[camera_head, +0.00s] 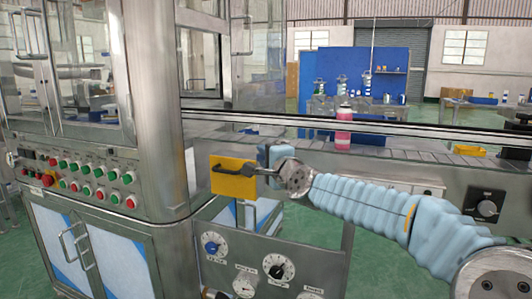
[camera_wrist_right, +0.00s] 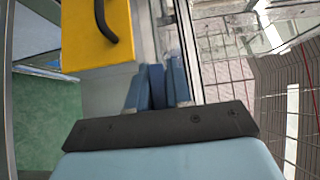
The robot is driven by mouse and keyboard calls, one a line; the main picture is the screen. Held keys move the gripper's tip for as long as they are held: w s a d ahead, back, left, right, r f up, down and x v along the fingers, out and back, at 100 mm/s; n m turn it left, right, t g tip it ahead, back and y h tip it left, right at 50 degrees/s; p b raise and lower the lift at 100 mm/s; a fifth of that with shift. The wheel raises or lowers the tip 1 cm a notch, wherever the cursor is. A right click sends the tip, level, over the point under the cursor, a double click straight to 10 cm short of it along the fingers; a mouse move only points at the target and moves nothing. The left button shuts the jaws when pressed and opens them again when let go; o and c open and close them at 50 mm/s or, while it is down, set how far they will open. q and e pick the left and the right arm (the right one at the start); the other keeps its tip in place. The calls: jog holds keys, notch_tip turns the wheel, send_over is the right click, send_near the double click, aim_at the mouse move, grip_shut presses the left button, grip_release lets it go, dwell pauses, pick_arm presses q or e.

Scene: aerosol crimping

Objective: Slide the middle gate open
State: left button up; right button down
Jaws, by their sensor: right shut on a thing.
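A yellow block (camera_head: 233,182) with a black handle is at the front of the conveyor, left of centre in the head view. In the right wrist view the yellow block (camera_wrist_right: 95,40) and its curved handle are at the upper left. My right gripper (camera_head: 272,156) is right beside the block. I cannot tell which part is the middle gate. My left gripper is not in view.
A steel machine with several red and green buttons (camera_head: 87,190) stands at the left. A panel with dials (camera_head: 277,267) is below my right arm. A red and pink can (camera_head: 343,130) stands on the conveyor behind. A black knob (camera_head: 487,208) is at the right.

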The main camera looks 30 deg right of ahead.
jog(key=c, duration=1.1)
grip_release()
jog(key=shift+s+a, duration=0.1)
jog(key=shift+a, duration=0.1)
jog(key=shift+s, duration=0.15)
jog(key=shift+s+f, duration=0.1)
jog(key=shift+s, duration=0.3)
jog(key=s+b, duration=0.1)
jog(key=s, duration=0.7)
jog(key=s+a+b, duration=0.1)
jog(key=s, duration=0.3)
jog(key=shift+s+b, duration=0.35)
